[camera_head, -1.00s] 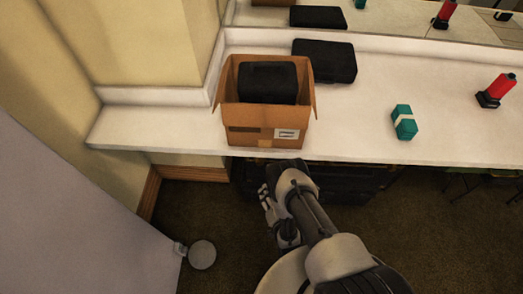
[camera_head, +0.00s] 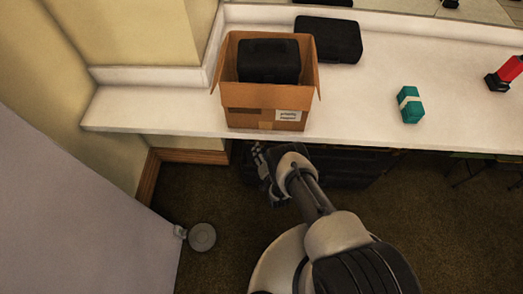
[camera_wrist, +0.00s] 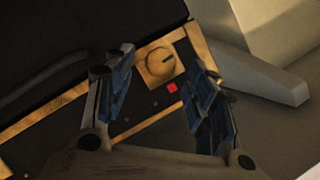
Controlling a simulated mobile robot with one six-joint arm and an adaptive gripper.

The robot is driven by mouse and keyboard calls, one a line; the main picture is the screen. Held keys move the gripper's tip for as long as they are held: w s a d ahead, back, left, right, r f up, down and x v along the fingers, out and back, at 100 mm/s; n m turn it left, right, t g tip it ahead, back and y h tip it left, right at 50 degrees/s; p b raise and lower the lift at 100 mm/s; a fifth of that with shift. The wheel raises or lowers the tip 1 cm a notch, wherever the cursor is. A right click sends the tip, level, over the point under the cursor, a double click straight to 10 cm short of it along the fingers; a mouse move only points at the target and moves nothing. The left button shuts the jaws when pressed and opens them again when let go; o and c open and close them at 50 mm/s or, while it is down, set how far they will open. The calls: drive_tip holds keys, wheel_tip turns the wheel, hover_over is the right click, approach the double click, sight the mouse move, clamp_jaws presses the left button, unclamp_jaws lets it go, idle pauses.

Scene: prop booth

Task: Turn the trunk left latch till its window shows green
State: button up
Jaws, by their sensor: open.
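The trunk (camera_head: 345,168) is a dark case under the counter, partly hidden by my arm. In the wrist view the trunk (camera_wrist: 60,50) is black with brass-coloured edging. Its latch is a round brass knob (camera_wrist: 160,62) with a dark slot mark, on a brass plate. A small window (camera_wrist: 172,88) beside the knob shows red. My gripper (camera_wrist: 158,72) is open and empty, with one finger on each side of the knob in the picture. I cannot tell whether the fingers touch it. In the head view my gripper (camera_head: 262,168) is at the trunk's left end, and the latch is hidden.
The white counter (camera_head: 180,110) overhangs the trunk. On it are an open cardboard box (camera_head: 245,118) with a black case (camera_head: 268,60) inside, another black case (camera_head: 328,40), a teal bundle (camera_head: 410,105) and a red-and-black item (camera_head: 505,74). A pale panel (camera_head: 70,210) stands left.

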drive_tip(key=shift+b+x, duration=0.3)
drive_tip(key=shift+x, duration=1)
drive_tip(key=shift+c, duration=0.3)
drive_tip(key=c, duration=1)
drive_tip(key=shift+a+r+n, duration=0.1)
drive_tip(key=shift+n, duration=0.2)
drive_tip(key=shift+a+n+h+b, duration=0.2)
drive_tip(key=shift+n+h+b, duration=1.05)
drive_tip(key=shift+n, duration=0.5)
drive_tip(key=shift+a+n+h+b, duration=0.25)
drive_tip(key=shift+n+h+b, duration=0.75)
drive_tip(key=shift+n+h, duration=0.6)
drive_tip(key=shift+a+n+h+b, duration=0.2)
drive_tip(key=shift+n+h+b, duration=1)
drive_tip(key=shift+n, duration=0.65)
